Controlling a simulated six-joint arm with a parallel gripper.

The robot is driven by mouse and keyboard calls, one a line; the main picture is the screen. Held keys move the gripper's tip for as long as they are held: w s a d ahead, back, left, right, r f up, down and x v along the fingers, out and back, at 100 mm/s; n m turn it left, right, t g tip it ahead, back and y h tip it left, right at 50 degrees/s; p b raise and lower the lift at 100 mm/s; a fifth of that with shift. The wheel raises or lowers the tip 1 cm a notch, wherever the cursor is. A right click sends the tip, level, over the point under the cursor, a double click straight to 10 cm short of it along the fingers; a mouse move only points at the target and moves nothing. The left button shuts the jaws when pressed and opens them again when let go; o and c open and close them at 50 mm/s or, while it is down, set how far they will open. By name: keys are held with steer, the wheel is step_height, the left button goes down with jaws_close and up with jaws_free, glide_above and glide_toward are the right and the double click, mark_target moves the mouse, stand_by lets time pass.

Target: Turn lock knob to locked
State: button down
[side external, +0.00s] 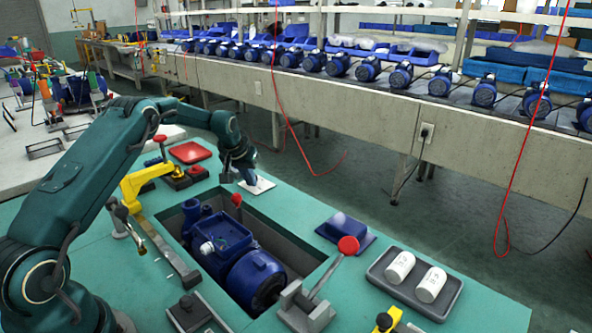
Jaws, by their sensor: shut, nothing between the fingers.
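My gripper (243,178) is shut and empty. It points down at the far edge of the green bench, just beside or over a small white plate (262,186). The fingertips are small and dark here, and I cannot tell whether they touch the plate. No part is clearly marked as the lock knob, and its setting cannot be read. Red-topped parts that show are a small red knob on a stem (237,200) at the recess's far edge, a red ball on a grey lever (348,245), and a red knob above the yellow clamp (160,139).
A blue pump (240,262) lies in the bench recess. A grey tray (385,289) with two white cylinders and a dark blue block (345,232) stand right of it. A yellow clamp (138,184) and red pad (190,152) stand left. A conveyor of blue pumps runs behind.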

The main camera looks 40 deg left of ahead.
steer(key=shift+s+d, duration=0.15)
steer(key=shift+d, duration=0.05)
step_height(320, 180, up, 6)
stand_by(0.4)
steer(key=shift+s+a+f, duration=0.2)
steer(key=shift+a+f, duration=0.2)
steer(key=shift+f, duration=0.6)
steer(key=shift+s+a+f, duration=0.15)
steer(key=shift+a+f, duration=0.25)
steer(key=shift+f, duration=0.65)
steer(key=shift+s+a+f, duration=0.2)
steer(key=shift+a+f, duration=0.2)
steer(key=shift+f, duration=0.6)
